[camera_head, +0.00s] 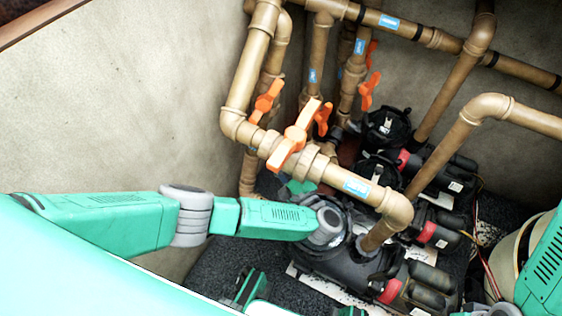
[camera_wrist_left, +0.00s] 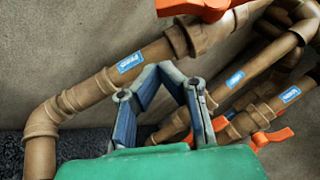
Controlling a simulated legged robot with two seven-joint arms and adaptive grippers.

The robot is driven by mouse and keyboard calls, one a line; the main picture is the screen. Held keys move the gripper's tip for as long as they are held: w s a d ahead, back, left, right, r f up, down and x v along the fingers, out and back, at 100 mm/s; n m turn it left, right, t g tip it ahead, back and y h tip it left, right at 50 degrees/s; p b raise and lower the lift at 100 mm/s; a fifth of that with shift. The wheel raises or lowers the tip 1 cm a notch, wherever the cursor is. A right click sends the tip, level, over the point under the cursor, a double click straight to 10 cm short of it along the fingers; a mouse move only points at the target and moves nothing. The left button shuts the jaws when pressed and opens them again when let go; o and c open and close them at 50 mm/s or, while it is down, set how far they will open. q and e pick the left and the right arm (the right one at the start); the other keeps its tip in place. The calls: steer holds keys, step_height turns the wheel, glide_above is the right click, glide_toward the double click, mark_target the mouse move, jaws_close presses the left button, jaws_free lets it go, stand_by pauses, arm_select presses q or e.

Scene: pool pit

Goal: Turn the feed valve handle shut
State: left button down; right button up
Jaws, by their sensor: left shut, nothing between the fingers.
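The feed valve handle (camera_head: 293,136) is orange and sits on the near tan pipe (camera_head: 327,172), which carries a blue label (camera_head: 357,187). In the head view the handle lies crosswise to that pipe. In the left wrist view, part of the handle (camera_wrist_left: 205,8) shows at the top edge, cut off by the frame. My left gripper (camera_wrist_left: 158,70) is shut and empty, its fingertips in front of the labelled pipe in the picture, below the handle and apart from it. In the head view its fingers are largely hidden around the pipe. My right gripper is not seen.
Other orange handles (camera_head: 266,101) (camera_head: 369,91) stand on pipes behind. Black pumps (camera_head: 345,250) fill the pit floor below. Another tan pipe (camera_head: 450,135) rises at right. A bare wall (camera_head: 110,110) borders the left, with free room before it.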

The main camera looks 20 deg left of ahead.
arm_select(q)
steer(key=w+a+r, duration=0.2)
steer(key=w+a, duration=0.1)
steer(key=a, duration=0.5)
steer(key=shift+w+r, duration=0.25)
steer(key=shift+w, duration=0.1)
